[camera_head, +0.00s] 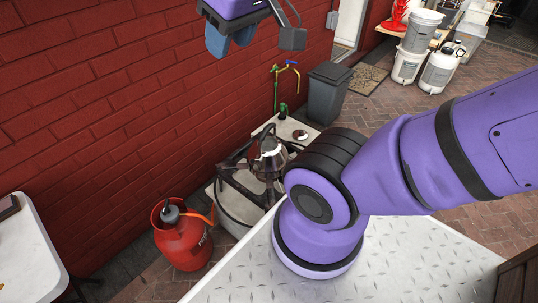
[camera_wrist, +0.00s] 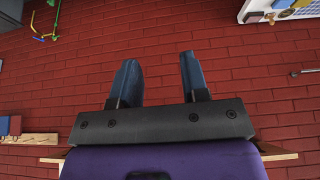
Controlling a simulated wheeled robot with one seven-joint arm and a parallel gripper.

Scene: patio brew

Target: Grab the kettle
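The kettle (camera_head: 267,156) is a shiny metal kettle standing upright on the burner stand (camera_head: 237,203) against the red brick wall, left of my arm in the head view. My gripper (camera_head: 230,39) is at the top of the head view, well above the kettle and apart from it. In the wrist view its two blue fingers (camera_wrist: 155,80) stand apart with only brick wall between them, so it is open and empty. The kettle is not in the wrist view. My arm stands close to the kettle's right side in the head view.
A red gas cylinder (camera_head: 183,236) stands on the floor left of the burner. A white table (camera_head: 30,255) is at the lower left. A grey bin (camera_head: 327,92) stands behind the kettle by the wall. White buckets (camera_head: 408,65) stand at the upper right. Open paving lies between.

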